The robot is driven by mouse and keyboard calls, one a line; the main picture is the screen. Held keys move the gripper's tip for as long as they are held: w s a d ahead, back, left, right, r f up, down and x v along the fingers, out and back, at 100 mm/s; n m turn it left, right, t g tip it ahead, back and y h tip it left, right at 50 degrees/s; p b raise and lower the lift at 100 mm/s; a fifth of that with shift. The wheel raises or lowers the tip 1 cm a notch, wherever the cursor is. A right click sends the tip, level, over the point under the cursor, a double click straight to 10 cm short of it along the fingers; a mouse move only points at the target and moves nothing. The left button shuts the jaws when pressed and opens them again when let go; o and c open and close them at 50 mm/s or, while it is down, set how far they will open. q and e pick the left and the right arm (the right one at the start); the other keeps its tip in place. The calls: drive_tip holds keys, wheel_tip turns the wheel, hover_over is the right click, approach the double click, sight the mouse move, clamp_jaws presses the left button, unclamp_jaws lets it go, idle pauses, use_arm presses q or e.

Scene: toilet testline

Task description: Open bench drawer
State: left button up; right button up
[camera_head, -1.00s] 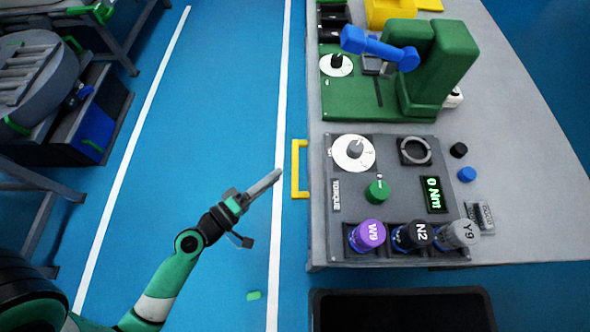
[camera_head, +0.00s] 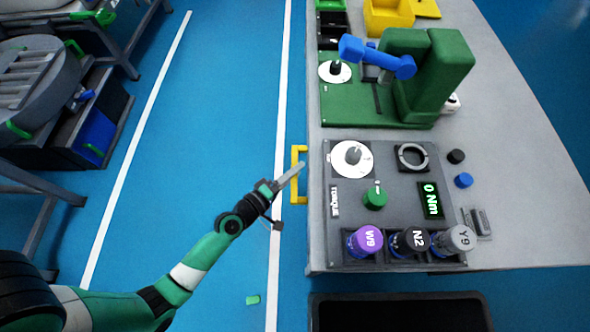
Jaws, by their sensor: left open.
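The yellow drawer handle (camera_head: 296,162) sticks out from the left side of the grey bench (camera_head: 505,140). The drawer front itself is hidden beneath the bench top. My left gripper (camera_head: 296,171), on a green and white arm, is open. Its fingers point up and right and overlap the handle in this view; I cannot tell whether they touch it. Nothing is held in it. My right gripper is not in view.
A green press (camera_head: 435,75) stands behind. A black bin (camera_head: 400,312) is below the front edge.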

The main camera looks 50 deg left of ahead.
use_arm(q)
drive_tip(key=shift+w, duration=0.1)
clamp_jaws()
idle(1.4)
